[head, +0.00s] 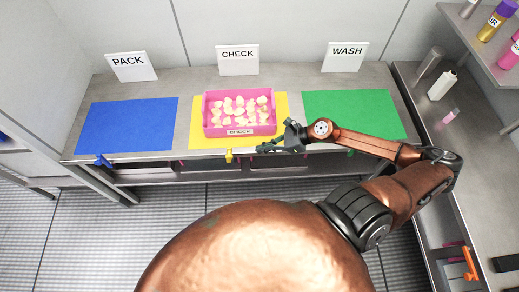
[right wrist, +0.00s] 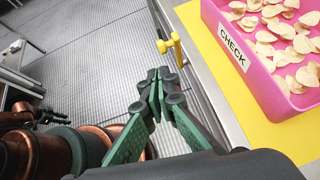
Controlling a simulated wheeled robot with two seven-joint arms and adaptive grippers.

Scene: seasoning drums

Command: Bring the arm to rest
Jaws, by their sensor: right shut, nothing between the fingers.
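My right arm reaches in from the right in the head view. Its gripper (head: 268,148) is just in front of the table's front edge, near the yellow mat. In the right wrist view the gripper (right wrist: 157,80) has its green fingers together and empty, above the floor beside the table edge. A pink tray (head: 240,130) labelled CHECK holds many pale chips and sits on the yellow mat (head: 197,138). The tray also shows in the right wrist view (right wrist: 262,72), right of the fingers and apart from them.
A blue mat (head: 128,125) with a PACK sign (head: 130,66) lies left, a green mat (head: 352,113) with a WASH sign (head: 345,56) right. A yellow clamp (right wrist: 172,47) juts from the table edge close to the fingers. Shelves with bottles (head: 442,85) stand at the right.

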